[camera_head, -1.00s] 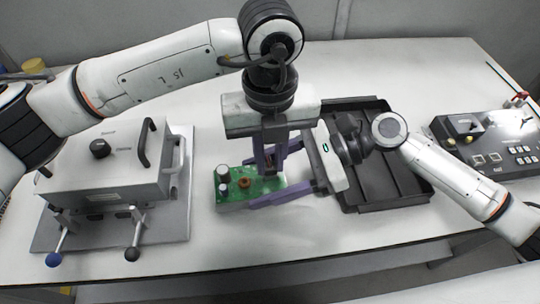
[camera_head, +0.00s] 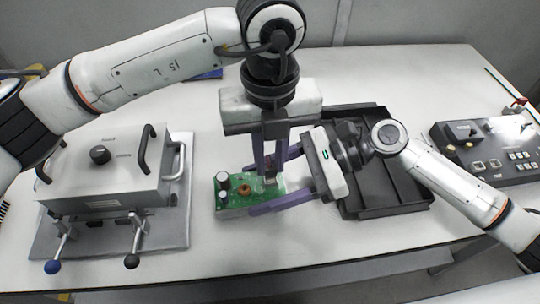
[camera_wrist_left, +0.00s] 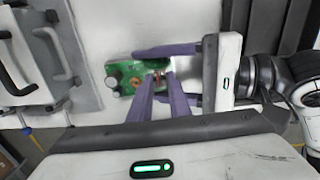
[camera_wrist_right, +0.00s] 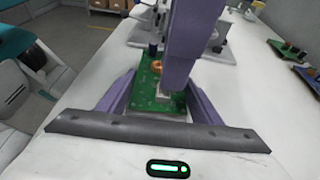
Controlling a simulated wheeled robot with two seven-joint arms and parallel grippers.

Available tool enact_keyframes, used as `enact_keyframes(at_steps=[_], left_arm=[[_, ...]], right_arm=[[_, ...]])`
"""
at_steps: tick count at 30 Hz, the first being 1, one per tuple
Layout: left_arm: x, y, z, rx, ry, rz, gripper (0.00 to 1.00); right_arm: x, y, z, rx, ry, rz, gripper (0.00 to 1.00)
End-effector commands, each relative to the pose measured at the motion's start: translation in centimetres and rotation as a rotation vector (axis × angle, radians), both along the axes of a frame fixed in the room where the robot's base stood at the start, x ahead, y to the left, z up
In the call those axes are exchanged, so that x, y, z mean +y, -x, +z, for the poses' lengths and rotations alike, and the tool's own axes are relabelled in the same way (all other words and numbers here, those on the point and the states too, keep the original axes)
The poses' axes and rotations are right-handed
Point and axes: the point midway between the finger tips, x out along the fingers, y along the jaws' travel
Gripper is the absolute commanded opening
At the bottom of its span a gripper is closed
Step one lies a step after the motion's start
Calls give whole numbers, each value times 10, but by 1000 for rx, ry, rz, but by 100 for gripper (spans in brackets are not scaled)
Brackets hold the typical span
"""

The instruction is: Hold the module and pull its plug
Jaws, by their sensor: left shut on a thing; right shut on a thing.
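The module is a green circuit board (camera_head: 232,201) with dark round capacitors and a copper coil, lying near the table's front edge. My right gripper (camera_head: 250,190) comes in from the right with its purple fingers along the board's two long sides, shut on it. My left gripper (camera_head: 270,174) points straight down over the board's right part and is shut on the plug. The plug is mostly hidden by the fingertips; a small pale grey block (camera_wrist_right: 178,97) shows by them in the right wrist view. The left wrist view shows the board (camera_wrist_left: 122,72) too.
A grey box fixture (camera_head: 105,180) with handles and two levers stands at the left. A black tray (camera_head: 385,211) lies behind and under my right wrist. A control panel (camera_head: 490,150) is at the far right. White table is bare in front of the board.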

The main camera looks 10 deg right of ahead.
Motion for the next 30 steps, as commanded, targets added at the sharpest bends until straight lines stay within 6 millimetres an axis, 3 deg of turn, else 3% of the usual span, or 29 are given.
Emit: enact_keyframes(at_steps=[12, 18, 19, 21, 23, 30], left_arm=[[0, 0, 39, -1, 0, 1, 0], [0, 0, 40, 1, 0, 0, 0], [0, 0, 40, 1, 0, 0, 0], [0, 0, 40, 1, 0, 0, 0], [0, 0, 40, 0, 0, 0, 0], [0, 0, 40, 0, 0, 0, 0]], right_arm=[[0, 0, 0, 0, -1, -1, 19], [0, 0, 0, -1, -1, -1, 19], [0, 0, 0, -1, -1, -1, 62], [0, 0, 0, 0, -1, -1, 74], [0, 0, 0, 0, -1, -1, 81], [0, 0, 0, 0, 0, 0, 81]])
